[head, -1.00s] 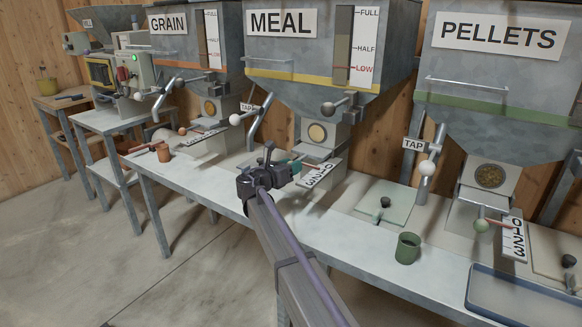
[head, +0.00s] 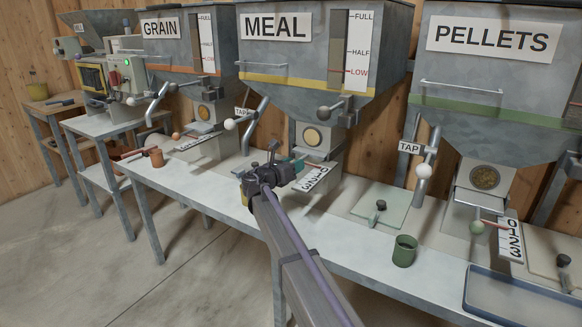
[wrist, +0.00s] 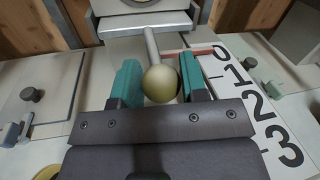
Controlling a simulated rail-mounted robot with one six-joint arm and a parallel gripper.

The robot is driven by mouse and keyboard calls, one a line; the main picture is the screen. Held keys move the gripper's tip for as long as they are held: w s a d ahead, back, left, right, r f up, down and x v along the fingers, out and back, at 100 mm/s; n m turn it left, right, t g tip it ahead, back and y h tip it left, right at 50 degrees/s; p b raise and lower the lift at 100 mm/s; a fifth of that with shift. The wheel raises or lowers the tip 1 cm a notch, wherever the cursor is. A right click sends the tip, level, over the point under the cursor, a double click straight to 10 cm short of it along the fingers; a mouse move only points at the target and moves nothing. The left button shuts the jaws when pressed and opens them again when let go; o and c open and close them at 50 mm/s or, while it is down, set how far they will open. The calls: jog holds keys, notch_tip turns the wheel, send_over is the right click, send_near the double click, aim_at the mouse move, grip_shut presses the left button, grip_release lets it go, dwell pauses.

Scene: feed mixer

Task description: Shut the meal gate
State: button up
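The meal gate is a flat plate under the MEAL hopper's chute, with a rod ending in a round olive knob (wrist: 161,84). A red pointer (wrist: 193,51) beside the rod lies about level with the 0 of the white 0-to-3 scale (wrist: 258,98). My gripper (wrist: 160,80) has its teal fingers on both sides of the knob, close against it, and looks shut on it; any thin gap is hard to see. In the head view my gripper (head: 294,168) is at the front of the MEAL chute and partly hides the knob and scale (head: 314,178).
The PELLETS hopper (head: 470,90) stands to the right, the GRAIN hopper (head: 190,45) to the left. A green cup (head: 404,251) and a blue tray (head: 520,300) are on the bench. A pale plate with a black knob (head: 381,206) lies right of the meal scale.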

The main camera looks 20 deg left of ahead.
jog(key=shift+o, duration=0.7)
jog(key=shift+w, duration=0.2)
jog(key=shift+o, duration=1.3)
jog(key=shift+s, duration=0.1)
jog(key=v, duration=1)
jog(key=shift+s, duration=0.4)
